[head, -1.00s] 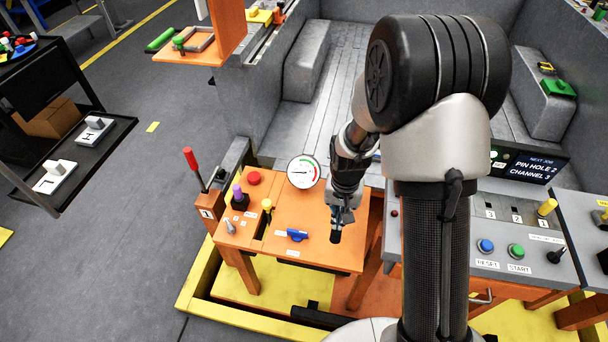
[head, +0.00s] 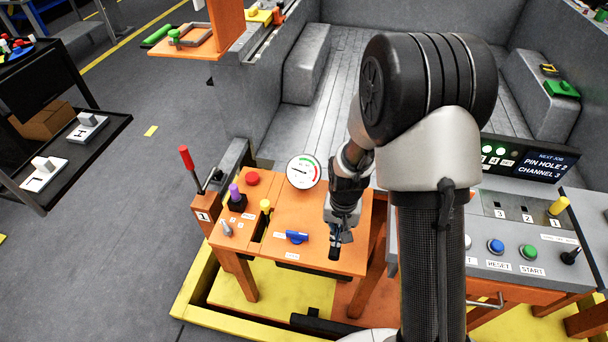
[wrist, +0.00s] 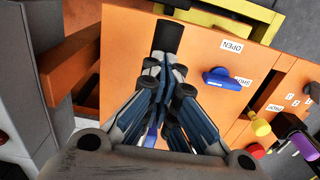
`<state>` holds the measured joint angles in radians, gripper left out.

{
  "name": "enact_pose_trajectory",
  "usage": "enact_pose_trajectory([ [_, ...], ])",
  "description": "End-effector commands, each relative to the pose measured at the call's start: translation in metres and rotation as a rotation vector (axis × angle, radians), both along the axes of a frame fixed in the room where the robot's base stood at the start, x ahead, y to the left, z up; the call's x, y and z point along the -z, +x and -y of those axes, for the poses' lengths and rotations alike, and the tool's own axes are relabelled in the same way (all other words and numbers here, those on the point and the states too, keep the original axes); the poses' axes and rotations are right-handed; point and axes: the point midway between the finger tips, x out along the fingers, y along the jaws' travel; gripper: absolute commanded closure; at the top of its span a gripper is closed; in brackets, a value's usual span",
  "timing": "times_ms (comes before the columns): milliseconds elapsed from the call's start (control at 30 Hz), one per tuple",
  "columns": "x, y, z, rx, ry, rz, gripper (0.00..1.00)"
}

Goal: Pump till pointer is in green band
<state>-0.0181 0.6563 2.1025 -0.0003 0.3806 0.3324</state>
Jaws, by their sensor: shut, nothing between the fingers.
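The round white gauge (head: 304,171) stands at the back of the orange bench. Its green band is at the top and a red band is on the right. Its thin pointer seems to point left, outside the green, but it is small. My gripper (head: 336,246) is low over the bench's right part, its fingers closed together and empty. In the wrist view, my gripper (wrist: 165,75) has a black bar end (wrist: 168,38) just beyond its fingertips. It looks like a lever grip; whether they touch, I cannot tell. A blue valve handle (head: 297,237) lies left of my gripper.
The orange bench (head: 310,260) also carries a yellow knob (head: 265,206), a purple knob (head: 235,192) and a red button (head: 253,179). A red-handled lever (head: 186,157) stands at its left. A grey console (head: 500,225) with buttons is on the right.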

Motion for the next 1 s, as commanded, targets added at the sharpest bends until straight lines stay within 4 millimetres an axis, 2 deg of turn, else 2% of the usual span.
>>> enact_pose_trajectory([
  [33,0.007,-0.002,0.000,0.000,0.001,-0.005,1.00],
  [167,0.000,-0.002,0.000,0.000,0.000,-0.004,1.00],
  [1000,-0.101,0.016,0.005,0.001,0.000,-0.002,1.00],
])
